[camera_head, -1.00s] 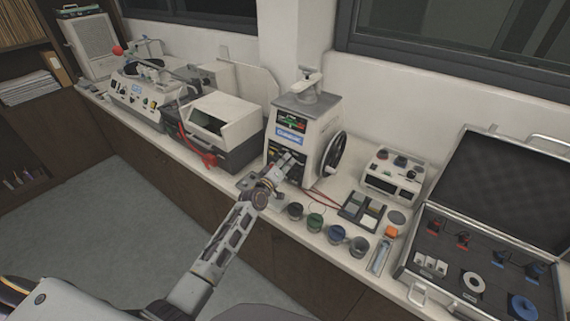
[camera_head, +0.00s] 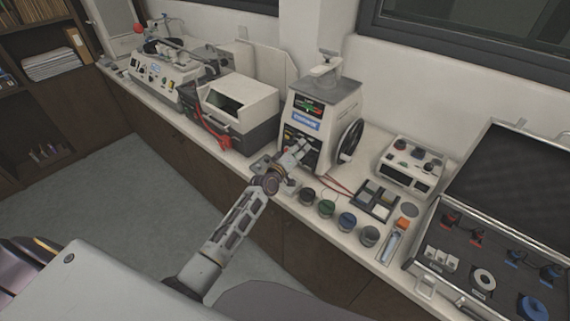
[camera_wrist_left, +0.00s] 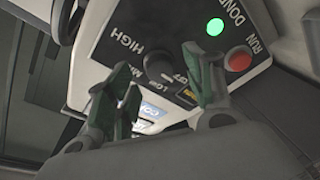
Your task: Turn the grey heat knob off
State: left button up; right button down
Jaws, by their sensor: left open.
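In the head view my left gripper (camera_head: 299,150) is at the press's lower front and hides the knob. My right gripper is not in view.
A lit green lamp (camera_wrist_left: 215,27) by DONE and a red RUN button (camera_wrist_left: 240,59) are near the knob. A black handwheel (camera_head: 349,140) is on the press's right side. Several small jars (camera_head: 327,208) stand in front, and an open case (camera_head: 490,230) is at right.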

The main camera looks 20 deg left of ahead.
pick_arm(q)
jog(key=f+v, duration=0.1)
jog(key=v, duration=0.9)
jog(key=shift+s+a+r, duration=0.15)
jog(key=shift+s+r, duration=0.2)
jog(key=shift+r, duration=0.05)
dwell(0.6)
